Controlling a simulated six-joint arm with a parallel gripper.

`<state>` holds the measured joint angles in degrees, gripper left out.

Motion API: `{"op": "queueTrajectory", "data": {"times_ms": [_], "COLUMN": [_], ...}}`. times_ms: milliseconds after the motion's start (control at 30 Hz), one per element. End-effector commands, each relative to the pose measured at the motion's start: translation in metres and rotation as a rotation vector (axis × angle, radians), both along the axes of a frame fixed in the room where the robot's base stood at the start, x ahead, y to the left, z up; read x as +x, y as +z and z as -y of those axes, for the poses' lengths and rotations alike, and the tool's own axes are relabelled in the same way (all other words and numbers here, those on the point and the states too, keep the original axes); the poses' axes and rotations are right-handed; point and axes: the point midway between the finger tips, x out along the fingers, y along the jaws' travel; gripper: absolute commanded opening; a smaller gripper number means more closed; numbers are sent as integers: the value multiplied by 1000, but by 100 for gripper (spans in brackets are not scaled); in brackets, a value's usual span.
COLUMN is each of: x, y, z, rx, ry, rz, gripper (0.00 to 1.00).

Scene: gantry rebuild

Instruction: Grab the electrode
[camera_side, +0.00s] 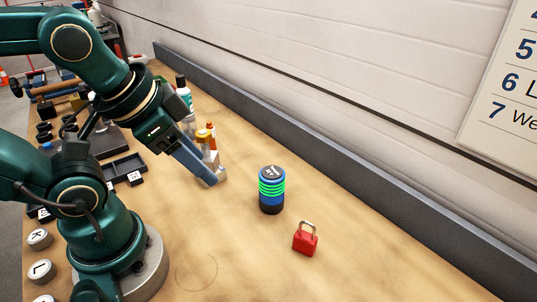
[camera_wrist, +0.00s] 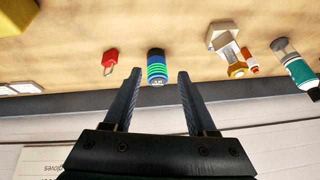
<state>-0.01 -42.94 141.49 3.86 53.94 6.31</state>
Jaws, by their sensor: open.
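No part is labelled as the electrode, and I cannot tell for certain which one it is. A dark cylinder with blue bands and glowing green rings (camera_side: 271,190) stands upright on the bench, right of my gripper (camera_side: 212,181) in the side view. In the wrist view the same cylinder (camera_wrist: 156,69) shows between the two fingertips of my gripper (camera_wrist: 160,73), beyond them and apart. My gripper is open and empty, tilted down above the bench. In the side view, its fingers overlap a pale block (camera_side: 222,173) behind them.
A red padlock (camera_side: 305,240) lies beside the cylinder. A black tray (camera_side: 122,167) lies left. A dark rail (camera_side: 350,160) runs along the wall. The bench front right is clear.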

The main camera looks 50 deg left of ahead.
Motion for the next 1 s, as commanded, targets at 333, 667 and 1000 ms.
{"op": "queueTrajectory", "data": {"times_ms": [333,667,1000], "x": [35,88,138], "y": [21,20,-18], "z": [-78,-157,-217], "rx": [495,868,1100], "ry": [-281,-514,-719], "rz": [-244,-648,-1062], "gripper": [57,57,57]}}
